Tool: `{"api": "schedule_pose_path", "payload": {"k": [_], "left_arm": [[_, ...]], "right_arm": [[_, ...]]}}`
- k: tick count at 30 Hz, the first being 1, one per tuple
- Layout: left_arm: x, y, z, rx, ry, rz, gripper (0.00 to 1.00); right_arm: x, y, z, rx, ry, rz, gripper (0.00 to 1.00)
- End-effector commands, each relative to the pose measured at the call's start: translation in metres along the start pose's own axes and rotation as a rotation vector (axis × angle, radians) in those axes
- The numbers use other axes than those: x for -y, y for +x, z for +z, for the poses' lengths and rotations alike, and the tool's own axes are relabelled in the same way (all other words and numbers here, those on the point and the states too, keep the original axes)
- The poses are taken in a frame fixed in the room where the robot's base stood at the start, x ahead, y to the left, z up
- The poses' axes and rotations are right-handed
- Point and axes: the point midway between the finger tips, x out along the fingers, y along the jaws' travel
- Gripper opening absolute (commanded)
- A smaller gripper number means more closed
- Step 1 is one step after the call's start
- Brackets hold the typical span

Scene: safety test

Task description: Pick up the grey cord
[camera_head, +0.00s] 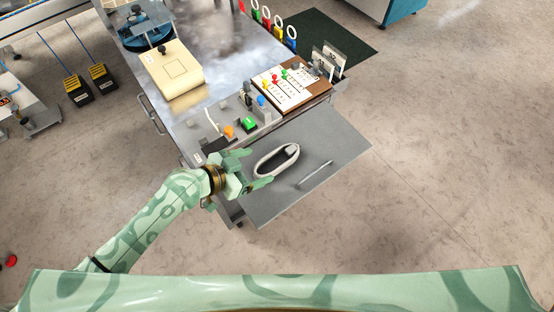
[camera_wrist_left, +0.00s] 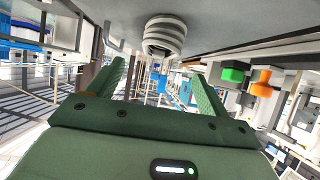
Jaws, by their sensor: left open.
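The grey cord (camera_head: 291,153) is a pale, oval coil lying on a flat grey panel (camera_head: 336,147) at the front of the metal table. In the left wrist view it shows as a banded grey coil (camera_wrist_left: 165,36) near the top, beyond the fingertips and between their lines. My left gripper (camera_head: 258,168) is open and empty, just left of the coil. Its two green fingers (camera_wrist_left: 160,78) stand wide apart in the left wrist view, with a visible gap to the cord. My right gripper is in neither view.
A bar handle (camera_head: 315,174) lies on the panel right of the cord. Behind are a green button box (camera_head: 248,123), an orange button (camera_head: 228,131) and a brown board with coloured tags (camera_head: 290,86). The table (camera_head: 215,50) stretches back. Open floor lies to the right.

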Motion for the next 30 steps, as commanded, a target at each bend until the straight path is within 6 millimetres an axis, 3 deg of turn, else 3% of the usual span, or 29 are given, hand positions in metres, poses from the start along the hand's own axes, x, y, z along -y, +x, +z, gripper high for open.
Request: {"api": "schedule_pose_path", "payload": {"k": [8,15,24,30], "left_arm": [[0.0,0.029,0.0,-0.002,-0.002,-0.001,0.79],[-0.001,0.067,0.001,0.001,-0.004,-0.002,0.79],[0.0,0.071,-0.001,0.001,0.0,-0.003,0.79],[0.0,0.071,-0.001,0.001,-0.001,-0.003,0.27]], "right_arm": [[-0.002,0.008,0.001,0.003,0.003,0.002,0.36],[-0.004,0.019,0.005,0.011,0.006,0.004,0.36],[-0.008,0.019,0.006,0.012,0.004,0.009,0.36],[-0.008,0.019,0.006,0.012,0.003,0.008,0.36]]}}
